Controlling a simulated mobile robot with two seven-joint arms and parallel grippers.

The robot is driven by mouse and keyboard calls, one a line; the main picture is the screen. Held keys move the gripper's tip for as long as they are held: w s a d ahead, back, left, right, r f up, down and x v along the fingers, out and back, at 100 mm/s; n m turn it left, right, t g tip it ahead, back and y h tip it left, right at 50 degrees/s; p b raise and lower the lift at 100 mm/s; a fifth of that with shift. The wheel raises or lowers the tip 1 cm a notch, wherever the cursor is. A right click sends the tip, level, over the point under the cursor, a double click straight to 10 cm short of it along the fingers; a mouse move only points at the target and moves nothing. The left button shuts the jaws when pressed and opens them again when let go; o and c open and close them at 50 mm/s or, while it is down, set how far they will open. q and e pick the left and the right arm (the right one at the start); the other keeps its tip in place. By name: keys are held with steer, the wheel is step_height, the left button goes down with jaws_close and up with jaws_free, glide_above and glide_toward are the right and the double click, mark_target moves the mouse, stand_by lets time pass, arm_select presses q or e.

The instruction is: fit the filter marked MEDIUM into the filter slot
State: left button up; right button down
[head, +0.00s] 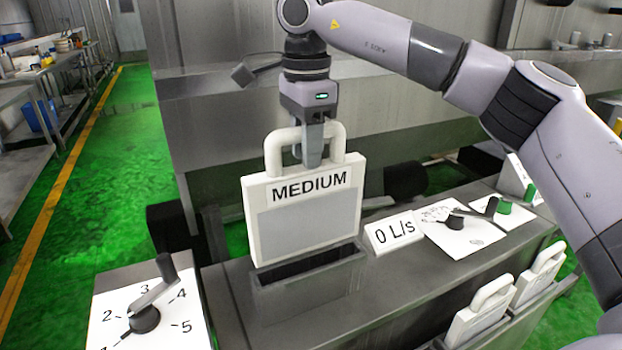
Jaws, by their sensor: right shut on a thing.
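The MEDIUM filter (305,205) is a white framed panel with a grey face and a looped handle on top. My right gripper (312,160) is shut on its handle and holds it upright. The filter slot (310,292) is a grey metal box with a dark opening on the bench. The filter's lower edge is over the opening, at its back rim; I cannot tell whether it reaches inside. My left gripper is not in view.
Two other white filters (478,312) stand in a rack at the front right. A "0 L/s" sign (394,232) and a panel with dark knobs (463,232) are right of the slot. A numbered dial (146,318) with a lever is at the front left.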

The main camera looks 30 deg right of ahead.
steer(key=b, duration=0.3)
glide_above(310, 224)
steer(key=w+d, duration=0.1)
steer(key=w, duration=0.1)
steer(key=f, duration=0.6)
steer(key=shift+s+f, duration=0.2)
steer(key=shift+f, duration=0.15)
steer(key=shift+r+p, duration=0.1)
steer(key=shift+p, duration=0.4)
steer(key=shift+f+b, duration=1.8)
steer(key=shift+f, duration=1.2)
steer(key=shift+p, duration=0.55)
steer(key=shift+f+b, duration=0.9)
steer(key=shift+f, duration=0.7)
steer(key=c, duration=0.8)
jaws_free()
